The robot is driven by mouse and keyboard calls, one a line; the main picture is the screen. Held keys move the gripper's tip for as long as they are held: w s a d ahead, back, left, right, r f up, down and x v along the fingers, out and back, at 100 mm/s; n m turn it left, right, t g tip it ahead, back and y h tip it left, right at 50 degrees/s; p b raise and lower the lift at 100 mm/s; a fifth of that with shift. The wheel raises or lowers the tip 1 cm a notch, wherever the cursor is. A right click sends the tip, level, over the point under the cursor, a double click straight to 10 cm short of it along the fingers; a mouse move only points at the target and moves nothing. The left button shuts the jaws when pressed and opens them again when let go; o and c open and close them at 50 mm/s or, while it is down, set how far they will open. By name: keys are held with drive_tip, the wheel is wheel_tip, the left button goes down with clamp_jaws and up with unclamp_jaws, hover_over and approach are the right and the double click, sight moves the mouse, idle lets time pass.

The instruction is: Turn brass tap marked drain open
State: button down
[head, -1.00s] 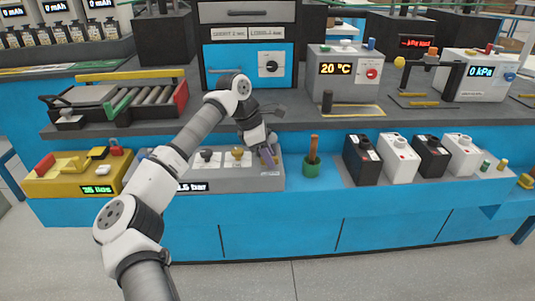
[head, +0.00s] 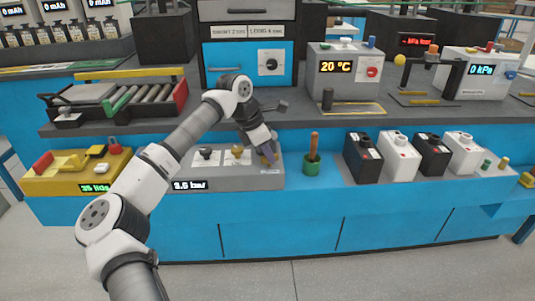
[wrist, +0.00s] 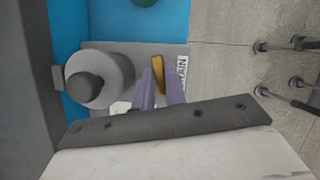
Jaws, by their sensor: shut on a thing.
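My gripper (head: 269,157) is at the box's right end, pointing down. In the wrist view its two purple fingers (wrist: 162,92) are shut on a brass handle (wrist: 158,72), which lies between them. A white label (wrist: 182,72) beside it shows sideways lettering that I cannot read fully. The handle's base is hidden by the fingers.
A green pot with a brown handle (head: 312,160) stands just right of the box. A yellow box (head: 75,172) stands to its left. Several black and white canisters (head: 400,158) stand further right. A large grey cylinder (wrist: 98,80) is close to the fingers in the wrist view.

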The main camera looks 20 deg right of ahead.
drive_tip(key=n+t+b, duration=0.1)
drive_tip(key=n, duration=0.2)
drive_tip(key=shift+s+f+n+b, duration=0.1)
drive_tip(key=shift+f+n+b, duration=0.05)
drive_tip(key=shift+n+b, duration=0.25)
drive_tip(key=n+t+b, duration=0.1)
drive_tip(key=n+b, duration=0.1)
drive_tip(key=n, duration=0.1)
drive_tip(key=shift+s+n+t+y, duration=0.1)
drive_tip(key=shift+n+t+y, duration=0.2)
drive_tip(key=shift+y, duration=0.1)
drive_tip(key=n+t+y+b, duration=0.1)
drive_tip(key=n+b, duration=0.1)
drive_tip(key=n, duration=0.1)
drive_tip(key=shift+d+n+b, duration=0.1)
drive_tip(key=shift+n+b, duration=0.2)
drive_tip(key=shift+b, duration=0.05)
drive_tip(key=shift+s+n+t+y+b, duration=0.15)
drive_tip(key=shift+n+y+b, duration=0.3)
drive_tip(key=shift+n, duration=0.5)
drive_tip(key=shift+w+n+t+y+b, duration=0.15)
drive_tip(key=shift+n+y+b, duration=0.1)
drive_tip(key=shift+n+b, duration=0.55)
drive_tip(key=shift+s+n, duration=0.1)
drive_tip(key=shift+n, duration=0.25)
drive_tip(key=c, duration=1.4)
unclamp_jaws()
drive_tip(key=shift+c, duration=0.2)
drive_tip(key=shift+r, duration=0.25)
